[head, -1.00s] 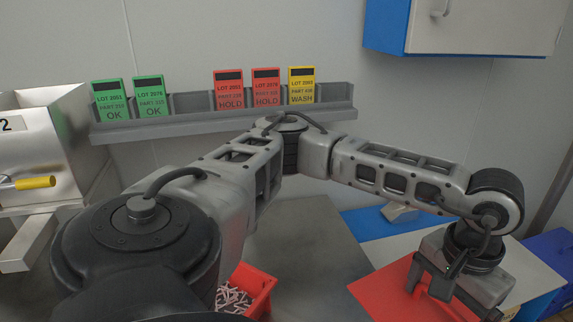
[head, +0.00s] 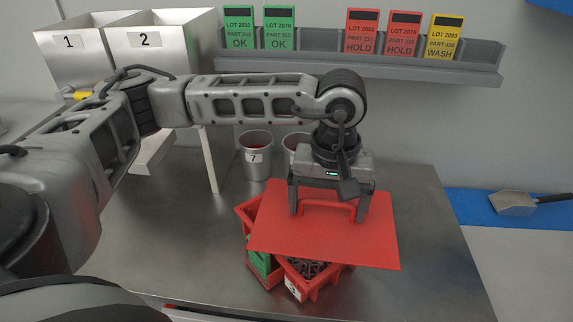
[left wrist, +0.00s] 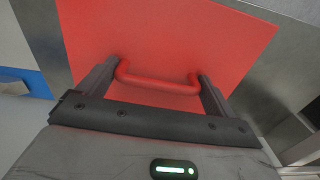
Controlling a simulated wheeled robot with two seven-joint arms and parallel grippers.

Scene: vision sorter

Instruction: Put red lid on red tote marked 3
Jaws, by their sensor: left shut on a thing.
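The red lid (head: 325,245) is a flat square plate with a red bar handle (head: 328,207) on top. My left gripper (head: 328,212) is shut on the handle and holds the lid roughly level above the red totes. In the left wrist view, the handle sits between the fingers of the gripper (left wrist: 159,82), and the lid (left wrist: 165,35) fills the upper middle. A red tote (head: 318,288) with dark parts inside shows under the lid's front edge. Its white label (head: 293,289) is too small to read surely. The lid hides much of this tote. My right gripper is not in view.
Another red tote (head: 243,213) with a green card (head: 260,262) is partly hidden behind the lid's left side. A metal cup marked 7 (head: 256,157) and another cup (head: 292,142) stand behind. The steel table (head: 420,270) is clear at right.

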